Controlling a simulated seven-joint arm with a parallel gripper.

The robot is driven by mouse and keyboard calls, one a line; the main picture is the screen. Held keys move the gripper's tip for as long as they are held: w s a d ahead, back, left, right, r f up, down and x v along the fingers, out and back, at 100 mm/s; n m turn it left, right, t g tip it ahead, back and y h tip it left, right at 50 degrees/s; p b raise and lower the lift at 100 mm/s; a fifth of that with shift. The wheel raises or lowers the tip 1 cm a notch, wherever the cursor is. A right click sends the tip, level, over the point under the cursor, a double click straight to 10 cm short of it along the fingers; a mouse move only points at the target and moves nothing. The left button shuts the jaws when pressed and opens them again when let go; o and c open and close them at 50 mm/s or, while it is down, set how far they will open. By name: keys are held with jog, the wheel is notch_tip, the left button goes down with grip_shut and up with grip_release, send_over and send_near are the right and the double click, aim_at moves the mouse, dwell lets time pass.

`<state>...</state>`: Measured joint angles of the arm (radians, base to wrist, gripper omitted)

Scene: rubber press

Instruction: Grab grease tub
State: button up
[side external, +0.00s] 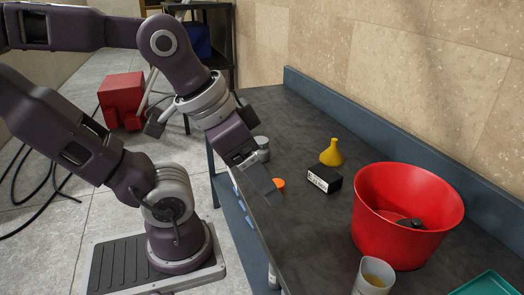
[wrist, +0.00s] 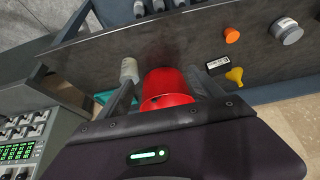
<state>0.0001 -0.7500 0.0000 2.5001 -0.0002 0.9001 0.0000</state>
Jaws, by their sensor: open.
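A grey round tub with a pale label, which looks like the grease tub (wrist: 286,31), stands on the dark bench at the right of the wrist view. In the side view the tub (side external: 263,148) is partly hidden behind my gripper (side external: 264,184). My gripper is open and empty, above the bench near its left edge. In the wrist view the fingers (wrist: 165,78) are spread, with the tub well off to their right, outside them.
An orange disc (side external: 279,184), a black box with a white label (side external: 324,179) and a yellow funnel (side external: 332,153) are on the bench (side external: 300,235). A red bucket (side external: 400,240) holding a dark item and a pale cup (side external: 374,276) stand nearer the camera. A teal tray (side external: 488,286) is at lower right.

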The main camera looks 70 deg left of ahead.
jog(key=shift+o, duration=0.4)
jog(key=m+g+y, duration=0.7)
jog(key=m+y, duration=0.5)
jog(key=m, duration=0.1)
send_near(262, 143)
jog(key=s+r, duration=0.2)
jog(key=s, duration=0.3)
jog(key=w+a+f+m, duration=0.1)
jog(key=w+a+f+m+t+y, duration=0.1)
jog(key=a+f+m, duration=0.1)
jog(key=w+a+f+m, duration=0.1)
jog(key=f+m, duration=0.1)
jog(key=shift+w+a+y, duration=0.1)
jog(key=shift+a+y, duration=0.2)
jog(key=shift+a, duration=0.1)
jog(key=x, duration=0.4)
jog(key=w+x, duration=0.1)
jog(key=x, duration=0.2)
jog(key=shift+d+f, duration=0.1)
grip_shut()
